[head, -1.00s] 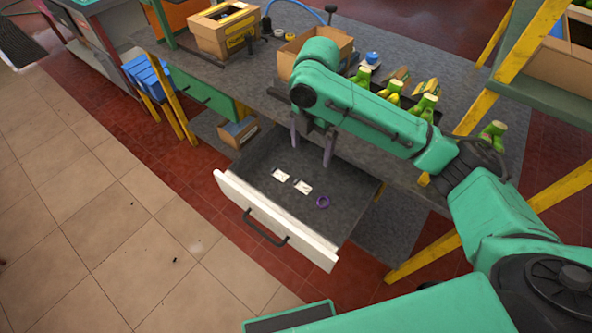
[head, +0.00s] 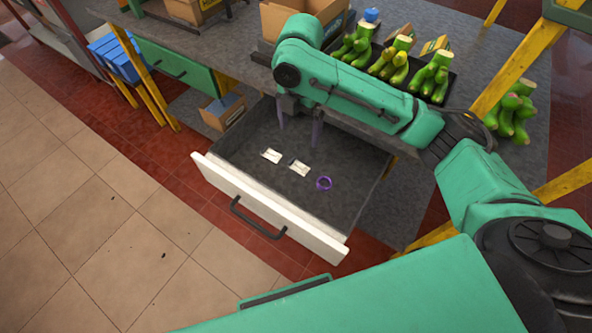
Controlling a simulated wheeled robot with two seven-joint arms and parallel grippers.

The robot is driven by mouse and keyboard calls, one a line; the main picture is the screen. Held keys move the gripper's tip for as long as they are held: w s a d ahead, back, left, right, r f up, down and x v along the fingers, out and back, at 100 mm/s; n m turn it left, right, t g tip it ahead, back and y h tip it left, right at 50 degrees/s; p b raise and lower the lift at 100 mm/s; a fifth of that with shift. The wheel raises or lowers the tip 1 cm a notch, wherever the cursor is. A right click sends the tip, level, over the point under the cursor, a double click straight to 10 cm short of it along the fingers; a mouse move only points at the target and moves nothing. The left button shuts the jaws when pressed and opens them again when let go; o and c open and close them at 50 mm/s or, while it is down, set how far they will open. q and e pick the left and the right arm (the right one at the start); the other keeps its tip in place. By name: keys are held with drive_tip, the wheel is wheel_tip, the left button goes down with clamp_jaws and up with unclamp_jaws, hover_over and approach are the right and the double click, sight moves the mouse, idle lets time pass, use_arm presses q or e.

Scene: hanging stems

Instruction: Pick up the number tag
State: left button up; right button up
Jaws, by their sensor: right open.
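Two small white tags lie flat on the dark floor of an open drawer (head: 235,150). One tag (head: 272,156) is on the left and the other tag (head: 299,168) is to its right; any numbers are too small to read. A purple ring (head: 324,184) lies right of them. My right gripper (head: 299,132) points down over the back of the drawer, open and empty, beyond the tags in the picture. My left gripper is not in view.
The drawer's white front (head: 268,208) with a dark handle faces the tiled floor. Above it, the grey workbench (head: 222,50) carries a cardboard box (head: 295,16) and several green banana bunches (head: 433,76). A yellow post (head: 515,62) stands at the right.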

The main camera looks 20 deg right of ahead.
sight(299, 167)
wheel_tip(299, 167, down, 14)
drive_tip(key=shift+s+r, duration=0.1)
drive_tip(key=shift+s, duration=0.05)
drive_tip(key=c, duration=1.2)
